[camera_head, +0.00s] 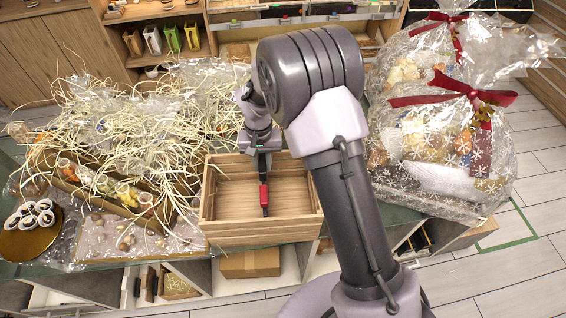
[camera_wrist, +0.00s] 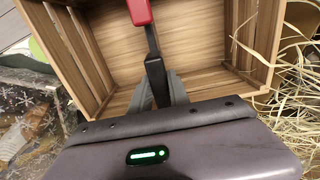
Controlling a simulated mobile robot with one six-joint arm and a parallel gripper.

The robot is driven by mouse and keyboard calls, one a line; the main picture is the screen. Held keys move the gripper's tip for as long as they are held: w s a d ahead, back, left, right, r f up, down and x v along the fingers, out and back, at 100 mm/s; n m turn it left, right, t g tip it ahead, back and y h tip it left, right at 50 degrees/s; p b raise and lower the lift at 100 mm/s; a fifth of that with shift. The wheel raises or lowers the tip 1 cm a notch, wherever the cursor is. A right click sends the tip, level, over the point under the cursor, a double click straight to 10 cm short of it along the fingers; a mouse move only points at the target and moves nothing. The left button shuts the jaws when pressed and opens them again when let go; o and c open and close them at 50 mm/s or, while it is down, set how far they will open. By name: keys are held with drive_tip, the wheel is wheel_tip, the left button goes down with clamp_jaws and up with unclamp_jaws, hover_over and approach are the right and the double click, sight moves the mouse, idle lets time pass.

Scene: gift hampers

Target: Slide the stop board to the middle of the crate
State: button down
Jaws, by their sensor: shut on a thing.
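The wooden crate (camera_head: 262,233) stands on the counter, open at the top, with slatted walls and a bare floor in sight. It also shows in the wrist view (camera_wrist: 62,45). My gripper (camera_head: 264,160) is over the crate's far side, pointing down into it. Its grey fingers (camera_wrist: 158,88) are shut on a slim black tool with a red section (camera_wrist: 140,12). The red part also shows in the head view (camera_head: 264,194), with a black tip below it inside the crate. I cannot pick out a separate stop board from the crate's boards.
Wrapped hampers with red bows (camera_head: 440,140) stand on the right. A cardboard box (camera_head: 250,263) sits on the shelf below.

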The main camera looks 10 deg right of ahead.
drive_tip(key=shift+a, duration=0.55)
drive_tip(key=c, duration=1.5)
unclamp_jaws()
wheel_tip(320, 180, up, 18)
drive_tip(key=p, duration=0.3)
drive_tip(key=shift+f, duration=0.2)
